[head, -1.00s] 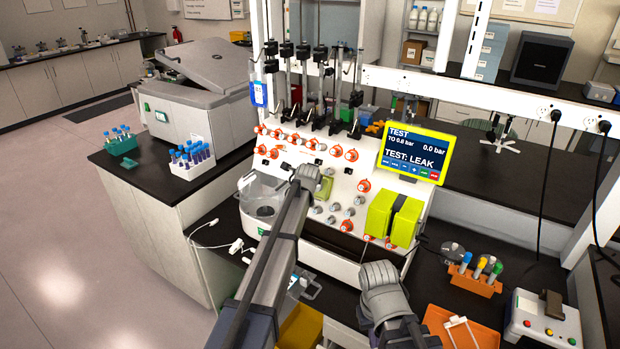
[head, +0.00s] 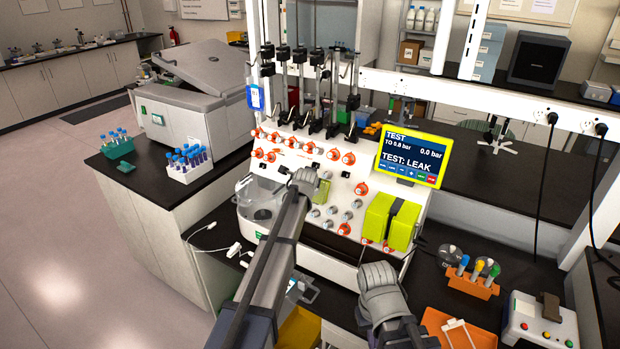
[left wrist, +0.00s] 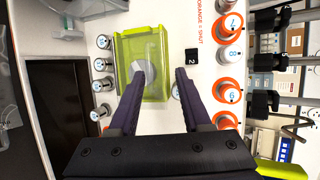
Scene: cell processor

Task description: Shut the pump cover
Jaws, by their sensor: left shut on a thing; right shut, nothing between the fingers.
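The yellow-green see-through pump cover (left wrist: 143,65) is on the white panel in the left wrist view. The gripper is shut on the cover. In the head view the cover (head: 322,191) shows beside my left wrist, which hides the left fingers. My right gripper (head: 380,288) is low in the head view, in front of the machine and apart from the cover. It is shut and empty; its fingertips are hard to make out.
A larger yellow-green block (head: 404,226) is on the panel to the right. Orange and grey knobs surround the pump cover. A lit screen (head: 411,155) reads TEST: LEAK. An orange tube rack (head: 474,287) and orange tray (head: 455,322) are at the right. A clear vessel (head: 262,207) stands left.

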